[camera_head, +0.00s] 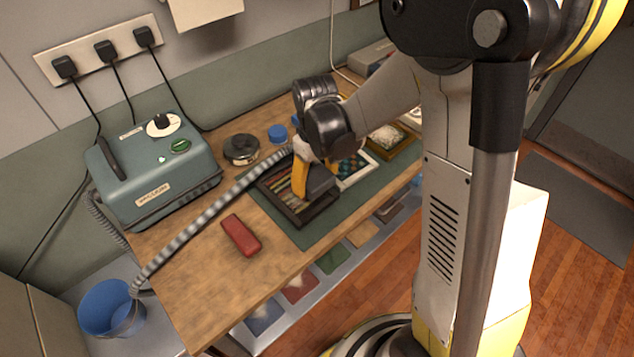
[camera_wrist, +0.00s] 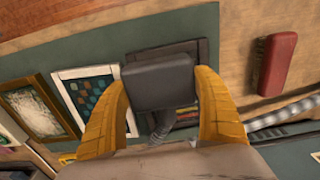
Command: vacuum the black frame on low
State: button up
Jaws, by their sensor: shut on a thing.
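The black frame (camera_head: 298,214) lies on a green mat (camera_head: 325,228) on the workbench, with a striped picture inside. My gripper (camera_head: 312,178) is over it, its yellow fingers shut on the dark vacuum nozzle (camera_wrist: 160,82). The nozzle head covers the right part of the frame in the head view; I cannot tell whether it touches. The black frame also shows behind the nozzle in the wrist view (camera_wrist: 203,50). A grey ribbed hose (camera_head: 215,209) runs from the nozzle area to the left. The teal vacuum unit (camera_head: 165,180) has a white dial (camera_head: 163,125); its setting is unreadable.
A white frame (camera_head: 366,178) and a gold frame (camera_head: 407,146) lie to the right on the mat. A red block (camera_head: 240,235) lies near the bench's front. A dark-lidded jar (camera_head: 240,149) stands behind. A blue bucket (camera_head: 110,310) stands lower left.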

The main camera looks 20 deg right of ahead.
aim_at(315, 177)
jog(key=shift+r+p, duration=1)
jog(key=shift+r, duration=0.75)
